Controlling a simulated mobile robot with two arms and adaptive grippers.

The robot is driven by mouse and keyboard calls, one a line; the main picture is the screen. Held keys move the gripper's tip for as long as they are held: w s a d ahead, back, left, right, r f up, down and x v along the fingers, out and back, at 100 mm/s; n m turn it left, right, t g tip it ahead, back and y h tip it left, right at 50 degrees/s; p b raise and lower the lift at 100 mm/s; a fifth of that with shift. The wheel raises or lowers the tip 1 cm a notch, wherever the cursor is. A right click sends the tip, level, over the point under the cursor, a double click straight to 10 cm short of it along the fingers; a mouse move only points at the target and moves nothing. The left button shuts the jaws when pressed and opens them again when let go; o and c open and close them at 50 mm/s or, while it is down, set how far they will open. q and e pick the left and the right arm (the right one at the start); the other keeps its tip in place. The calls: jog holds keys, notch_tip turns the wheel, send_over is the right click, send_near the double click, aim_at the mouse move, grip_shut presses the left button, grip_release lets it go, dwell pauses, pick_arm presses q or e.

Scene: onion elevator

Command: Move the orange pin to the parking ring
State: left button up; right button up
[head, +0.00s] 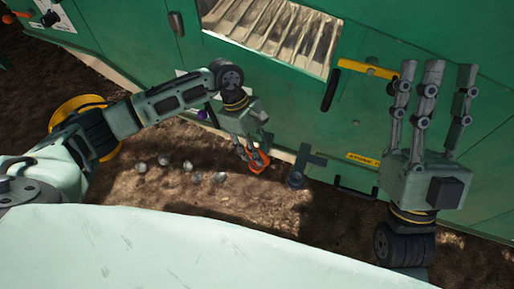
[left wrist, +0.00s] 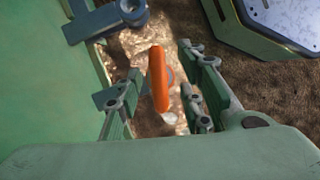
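The orange pin (head: 259,161) is low beside the green machine wall. In the left wrist view the orange pin (left wrist: 158,78) stands between the fingers of my left gripper (left wrist: 163,82), with gaps visible on both sides. My left gripper (head: 252,147) looks open around it in the head view and partly covers it. A dark ring on a bracket, which looks like the parking ring (head: 296,179), is just right of the pin. This ring also shows at the top left of the left wrist view (left wrist: 131,11), empty. My right gripper (head: 432,85) is open and empty, fingers up.
The green machine (head: 390,120) fills the back, with a yellow bar (head: 369,68) and a dark handle (head: 355,189) on it. Several pale round objects (head: 187,166) lie on bare soil.

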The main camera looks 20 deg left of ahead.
pick_arm(q)
jog(key=v, duration=1.1)
jog(key=shift+r, duration=0.25)
jog(key=shift+a, duration=0.1)
